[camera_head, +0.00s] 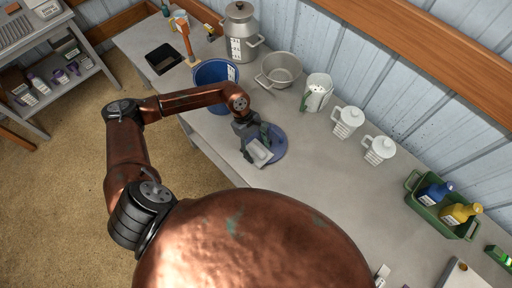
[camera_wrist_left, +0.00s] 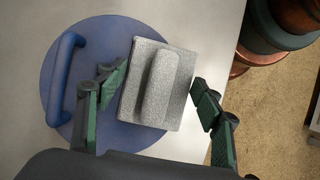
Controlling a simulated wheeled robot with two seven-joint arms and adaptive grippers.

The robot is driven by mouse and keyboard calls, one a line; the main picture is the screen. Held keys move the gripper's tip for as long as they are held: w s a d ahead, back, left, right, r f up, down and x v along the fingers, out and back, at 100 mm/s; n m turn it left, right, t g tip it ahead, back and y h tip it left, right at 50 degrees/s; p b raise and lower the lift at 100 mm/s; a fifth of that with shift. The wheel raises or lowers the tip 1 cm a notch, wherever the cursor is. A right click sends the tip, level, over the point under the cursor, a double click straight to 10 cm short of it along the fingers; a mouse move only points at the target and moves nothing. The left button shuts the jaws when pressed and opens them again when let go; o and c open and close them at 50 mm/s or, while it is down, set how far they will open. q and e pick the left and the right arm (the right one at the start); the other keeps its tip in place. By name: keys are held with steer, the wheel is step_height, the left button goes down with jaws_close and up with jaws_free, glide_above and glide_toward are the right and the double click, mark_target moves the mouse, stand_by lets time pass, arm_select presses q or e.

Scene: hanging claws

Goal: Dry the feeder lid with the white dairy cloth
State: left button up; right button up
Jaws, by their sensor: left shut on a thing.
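The feeder lid (camera_head: 278,142) is a round blue disc lying on the grey bench. In the left wrist view, the lid (camera_wrist_left: 62,105) shows a raised blue handle on its left side. The white dairy cloth (camera_head: 259,154) is a pale, speckled square pad with a raised ridge. In the left wrist view, the cloth (camera_wrist_left: 155,85) covers the lid's right part and overhangs its edge. My left gripper (camera_head: 257,140) is shut on the cloth over the lid. Its green-padded fingers (camera_wrist_left: 162,88) stand on both sides of the cloth. Whether cloth and lid touch is unclear. My right gripper is not in view.
A blue bucket (camera_head: 208,94), a steel pan (camera_head: 280,70), a metal can (camera_head: 240,42) and a white jug (camera_head: 317,92) stand behind the lid. Bench around the lid's right is clear.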

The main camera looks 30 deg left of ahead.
mark_target(251, 143)
arm_select(q)
steer(key=shift+w+a+f+b, duration=0.15)
steer(key=shift+w+a+b, duration=0.1)
steer(key=shift+a+b, duration=0.4)
steer(key=shift+w+a, duration=0.2)
steer(key=shift+a, duration=0.35)
steer(key=shift+w+a, duration=0.15)
steer(key=shift+a, duration=0.4)
steer(key=shift+s+d+r, duration=0.15)
steer(key=shift+d, duration=0.35)
steer(key=shift+s+d+r, duration=0.1)
steer(key=shift+s+d, duration=0.05)
steer(key=shift+d, duration=0.3)
steer(key=shift+r, duration=0.15)
steer(key=shift+r+p, duration=1.35)
steer(key=shift+r, duration=2.1)
